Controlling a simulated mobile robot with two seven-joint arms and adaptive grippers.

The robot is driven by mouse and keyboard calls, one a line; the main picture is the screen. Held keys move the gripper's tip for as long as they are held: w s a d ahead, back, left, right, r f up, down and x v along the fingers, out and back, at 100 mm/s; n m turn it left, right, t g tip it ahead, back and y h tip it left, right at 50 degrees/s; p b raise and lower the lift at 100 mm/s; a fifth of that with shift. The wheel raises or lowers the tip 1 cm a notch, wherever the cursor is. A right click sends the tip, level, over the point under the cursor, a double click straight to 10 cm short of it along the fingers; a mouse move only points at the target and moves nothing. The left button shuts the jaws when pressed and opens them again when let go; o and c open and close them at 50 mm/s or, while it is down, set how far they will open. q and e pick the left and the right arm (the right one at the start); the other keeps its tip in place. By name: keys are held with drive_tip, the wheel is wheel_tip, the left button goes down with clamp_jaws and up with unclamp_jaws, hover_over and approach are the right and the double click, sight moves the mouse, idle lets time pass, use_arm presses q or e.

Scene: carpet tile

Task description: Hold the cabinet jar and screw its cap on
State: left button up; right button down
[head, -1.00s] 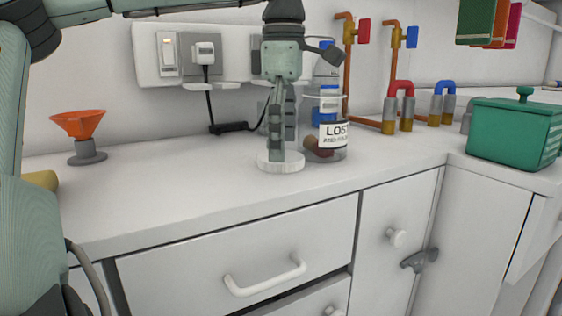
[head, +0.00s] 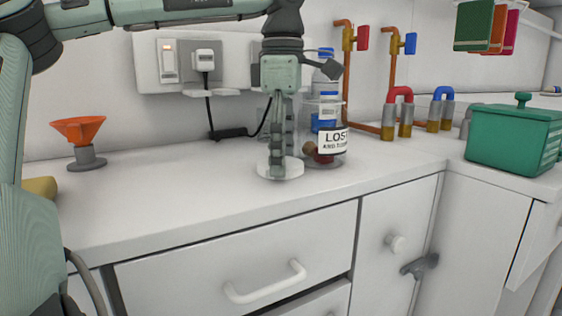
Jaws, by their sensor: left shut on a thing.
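The jar (head: 333,161) is a clear container with a white "LOST" label, standing on the counter right of my left gripper. Reddish-brown and blue things show inside or through it. The cap (head: 292,171) appears as a pale round disc beside the jar's left side, low over the counter. My left gripper (head: 278,166) points straight down and its fingers, seen edge-on, are shut on the cap. The fingers hide the cap's middle. I cannot tell whether the cap touches the counter. My right gripper is not in view.
A bottle with a blue top (head: 326,66) is behind the jar. Valved pipes (head: 347,85) rise at the back. An orange funnel (head: 78,131) stands at the left and a green box (head: 512,140) at the right. The front of the counter (head: 200,215) is clear.

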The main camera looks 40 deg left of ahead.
use_arm(q)
drive_tip(key=shift+r, duration=0.6)
drive_tip(key=r, duration=0.3)
drive_tip(key=shift+s+r+p, duration=0.3)
drive_tip(key=shift+s, duration=0.1)
drive_tip(key=s+a+r, duration=0.1)
drive_tip(key=s+r, duration=0.5)
drive_tip(key=s, duration=0.4)
drive_tip(key=shift+s+a, duration=0.35)
drive_tip(key=shift+a, duration=0.05)
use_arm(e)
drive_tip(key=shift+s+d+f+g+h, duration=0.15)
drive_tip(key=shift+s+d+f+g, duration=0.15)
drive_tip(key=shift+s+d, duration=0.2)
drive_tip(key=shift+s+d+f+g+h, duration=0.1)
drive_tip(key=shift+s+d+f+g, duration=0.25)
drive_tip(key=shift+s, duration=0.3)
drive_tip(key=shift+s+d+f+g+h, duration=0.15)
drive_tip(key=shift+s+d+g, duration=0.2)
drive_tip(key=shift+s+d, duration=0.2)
use_arm(q)
drive_tip(key=shift+r, duration=0.1)
